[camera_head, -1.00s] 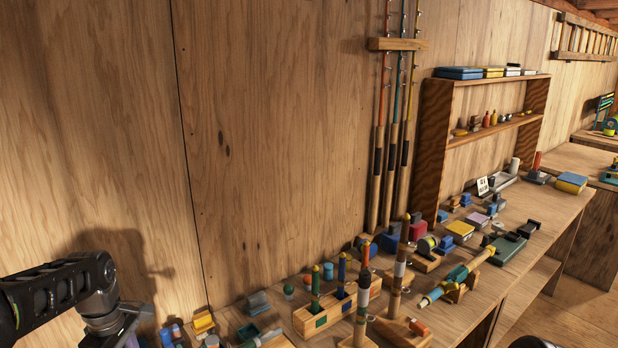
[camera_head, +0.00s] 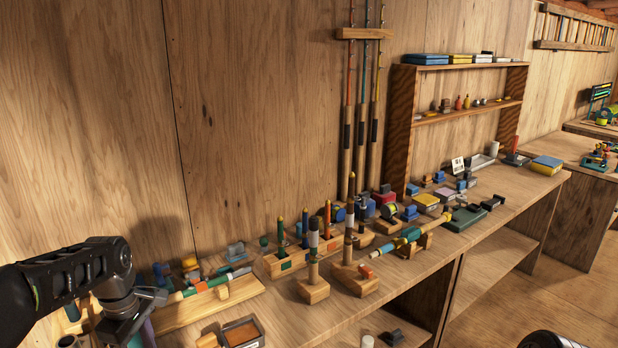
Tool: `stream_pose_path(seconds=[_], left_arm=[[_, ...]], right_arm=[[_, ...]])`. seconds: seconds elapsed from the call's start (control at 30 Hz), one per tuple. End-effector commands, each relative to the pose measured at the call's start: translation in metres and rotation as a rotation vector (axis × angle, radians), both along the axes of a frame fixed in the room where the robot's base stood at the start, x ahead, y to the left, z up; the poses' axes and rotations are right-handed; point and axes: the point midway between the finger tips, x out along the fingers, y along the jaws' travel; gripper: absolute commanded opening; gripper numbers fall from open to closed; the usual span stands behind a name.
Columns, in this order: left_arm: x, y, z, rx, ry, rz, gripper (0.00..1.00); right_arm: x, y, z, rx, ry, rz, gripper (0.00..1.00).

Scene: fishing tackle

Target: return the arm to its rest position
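My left arm comes in from the left edge, and its gripper (camera_head: 133,318) hangs low over the left end of the workbench (camera_head: 405,270). The gripper points down and its fingertips are partly cut off by the frame, so I cannot tell whether it is open or shut. No held thing shows clearly at it. Of my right arm only a dark rounded part shows at the bottom right edge; its gripper is out of the frame.
Rod parts and float holders crowd the bench, with a wooden rack (camera_head: 285,262) and upright handles on wooden bases (camera_head: 312,290). A wooden shelf (camera_head: 402,130) and rods (camera_head: 362,120) stand against the wall. The floor at right is clear.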

Motion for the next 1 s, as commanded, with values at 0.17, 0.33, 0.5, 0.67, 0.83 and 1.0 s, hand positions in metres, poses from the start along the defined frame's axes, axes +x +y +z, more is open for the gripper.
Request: stream_pose_path(seconds=[0.17,0.33,0.5,0.67,0.83,1.0], left_arm=[[0.004,-0.013,-0.023,-0.015,-0.004,-0.065,0.55],[0.009,-0.031,-0.050,-0.038,-0.013,-0.147,0.55],[0.010,-0.058,-0.091,-0.071,-0.024,-0.266,0.55],[0.006,-0.095,-0.144,-0.116,-0.047,-0.418,0.55],[-0.020,-0.157,-0.225,-0.189,-0.088,-0.646,0.55],[-0.090,-0.238,-0.315,-0.268,-0.159,-0.938,0.55]], right_arm=[[0.000,0.000,-0.002,0.000,0.000,0.000,0.36],[0.000,0.000,-0.005,0.000,0.000,0.000,0.36],[0.000,0.000,-0.008,0.000,0.001,0.000,0.36],[0.000,0.000,-0.013,0.000,0.000,0.000,0.36],[0.000,0.000,-0.022,0.000,0.000,0.000,0.36],[0.000,0.000,-0.034,-0.001,0.001,-0.001,0.36]])
